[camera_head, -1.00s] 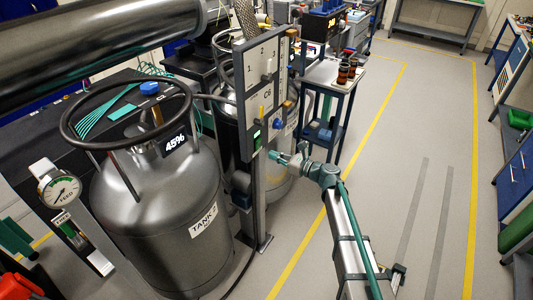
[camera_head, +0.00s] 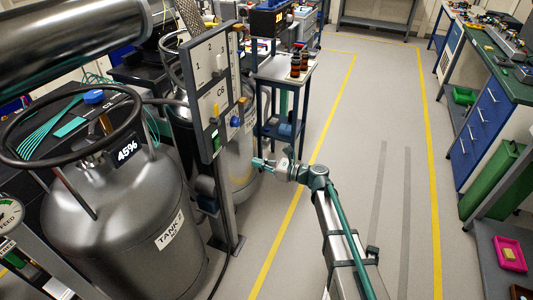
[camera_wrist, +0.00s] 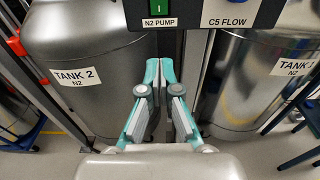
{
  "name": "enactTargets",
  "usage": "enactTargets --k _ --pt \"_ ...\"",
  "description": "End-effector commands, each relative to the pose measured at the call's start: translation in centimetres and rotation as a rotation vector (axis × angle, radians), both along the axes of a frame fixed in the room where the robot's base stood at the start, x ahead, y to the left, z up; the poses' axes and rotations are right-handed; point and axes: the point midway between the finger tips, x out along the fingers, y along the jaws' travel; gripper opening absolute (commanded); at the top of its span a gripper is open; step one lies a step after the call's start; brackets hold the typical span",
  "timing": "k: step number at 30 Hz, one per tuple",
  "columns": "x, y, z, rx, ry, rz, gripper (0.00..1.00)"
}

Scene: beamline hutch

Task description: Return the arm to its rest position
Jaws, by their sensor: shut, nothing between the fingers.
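My gripper (camera_head: 258,163) is at the end of my arm, in front of the post of the valve panel (camera_head: 215,85) and apart from it. In the wrist view my gripper (camera_wrist: 158,66) shows two teal-and-grey fingers with their tips together and nothing between them. My arm reaches from the bottom of the head view up and to the left, low over the floor beside the yellow line.
A grey tank labelled TANK 2 (camera_wrist: 85,55) stands left of the fingers, with a second tank (camera_wrist: 255,85) on the right. The N2 PUMP switch (camera_wrist: 159,8) is above them. A trolley (camera_head: 282,70) with bottles stands behind the panel. The floor aisle (camera_head: 395,150) is clear.

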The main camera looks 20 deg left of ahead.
Motion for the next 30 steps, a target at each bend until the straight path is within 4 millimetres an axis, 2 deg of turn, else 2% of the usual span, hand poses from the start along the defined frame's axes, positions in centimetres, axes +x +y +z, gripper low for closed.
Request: enactTargets --k 8,11,14,17,20,24,26,30 --pt "-0.1 0.0 -0.1 0.000 -0.084 0.008 0.00" --pt "-0.6 -0.2 -1.1 -0.045 -0.220 0.039 0.00" --pt "-2.5 -1.3 -3.6 -0.144 -0.429 0.109 0.00" --pt "-4.9 -3.8 -8.4 -0.272 -0.625 0.217 0.00" --pt "-6.8 -7.4 -13.5 -0.388 -0.771 0.329 0.00" --pt "-9.9 -13.6 -20.2 -0.530 -0.920 0.509 0.00" --pt "-11.3 -16.5 -22.9 -0.582 -0.964 0.593 0.00" --pt "-15.1 -23.7 -28.3 -0.676 -1.037 0.797 0.00"
